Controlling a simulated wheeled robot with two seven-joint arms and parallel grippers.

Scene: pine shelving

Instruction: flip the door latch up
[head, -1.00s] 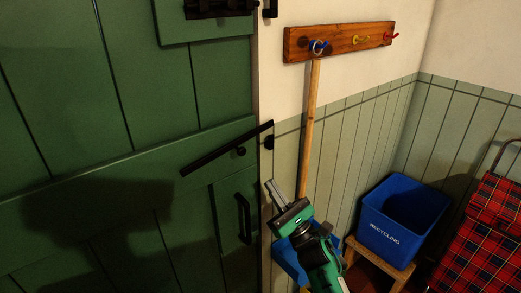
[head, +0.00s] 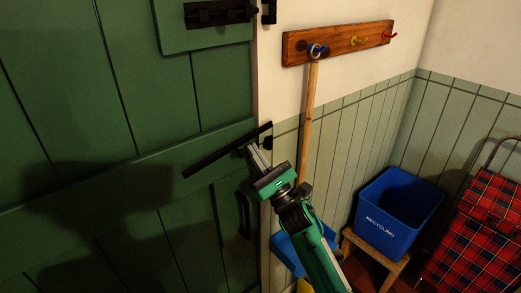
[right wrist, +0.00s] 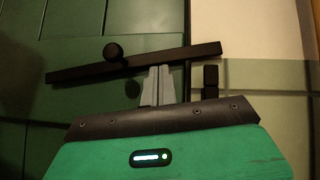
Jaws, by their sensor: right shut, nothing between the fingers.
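The door latch is a long black bar (head: 222,153) on the green door (head: 95,115), its right end reaching over the door's edge. It also shows in the right wrist view (right wrist: 80,71) with a round black knob (right wrist: 113,52). A black catch (right wrist: 211,80) sits on the frame below the bar's right end. My right gripper (head: 252,148) is shut and empty. Its fingertips (right wrist: 158,68) are just under the bar, between knob and catch; I cannot tell whether they touch it. My left gripper is out of view.
A black door handle (head: 244,215) is below the latch, partly beside my arm. A broom handle (head: 309,120) hangs from a wooden peg rack (head: 350,42) to the right. A blue recycling bin (head: 385,220) on a stool and a tartan trolley (head: 480,230) stand further right.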

